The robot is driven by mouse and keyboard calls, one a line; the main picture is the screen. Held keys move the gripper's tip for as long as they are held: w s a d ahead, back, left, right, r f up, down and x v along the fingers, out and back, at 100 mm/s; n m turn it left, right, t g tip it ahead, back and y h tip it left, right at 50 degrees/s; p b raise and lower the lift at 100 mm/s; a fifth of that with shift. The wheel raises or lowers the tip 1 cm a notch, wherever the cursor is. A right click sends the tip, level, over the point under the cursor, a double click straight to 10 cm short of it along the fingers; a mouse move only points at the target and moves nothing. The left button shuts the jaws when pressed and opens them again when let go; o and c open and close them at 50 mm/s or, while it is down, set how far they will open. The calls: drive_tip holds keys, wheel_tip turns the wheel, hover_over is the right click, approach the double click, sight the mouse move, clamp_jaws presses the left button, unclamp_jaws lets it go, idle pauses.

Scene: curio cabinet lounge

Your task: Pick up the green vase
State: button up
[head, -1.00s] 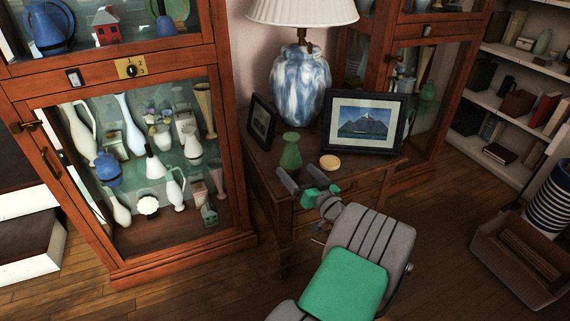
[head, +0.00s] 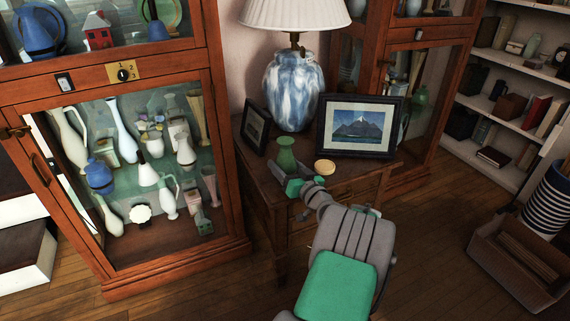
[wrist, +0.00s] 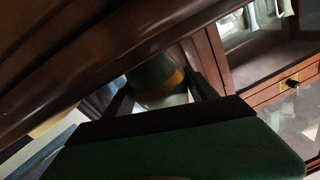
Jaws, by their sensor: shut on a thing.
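The green vase (head: 287,154) stands upright on the small wooden side table (head: 262,176), in front of the blue and white lamp. My gripper (head: 287,180) is at the table's front edge, shut on the vase's lower part. The fingers hide the vase's base in the head view. In the wrist view the vase (wrist: 152,75) shows between my two dark fingers, dim and partly cut off by the gripper body. I cannot tell whether its base touches the table.
A round yellowish disc (head: 325,167) lies just right of the vase. A framed mountain picture (head: 358,127), a smaller frame (head: 255,128) and the lamp (head: 294,90) stand close behind. A glass cabinet (head: 125,150) is at left, and a wooden crate (head: 520,255) sits on the floor at right.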

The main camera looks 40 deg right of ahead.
sight(284, 148)
drive_tip(key=c, duration=0.9)
drive_tip(key=shift+c, duration=0.3)
drive_tip(key=shift+r, duration=0.25)
wheel_tip(284, 148, up, 4)
drive_tip(key=p, duration=0.2)
drive_tip(key=shift+s+a+p, duration=0.15)
drive_tip(key=shift+p, duration=0.25)
drive_tip(key=s+a+r+p, duration=0.1)
drive_tip(key=a+r, duration=0.1)
drive_tip(key=r, duration=0.1)
drive_tip(key=s+r+p, duration=0.1)
drive_tip(key=r, duration=0.1)
drive_tip(key=shift+s+a+p, duration=0.35)
drive_tip(key=shift+a, duration=0.05)
drive_tip(key=s+a+r+p, duration=0.2)
drive_tip(key=s+a+r, duration=0.1)
drive_tip(key=s+a, duration=0.3)
drive_tip(key=shift+s+a+r+p, duration=0.25)
drive_tip(key=shift+s+a+p, duration=0.1)
drive_tip(key=shift+a, duration=0.2)
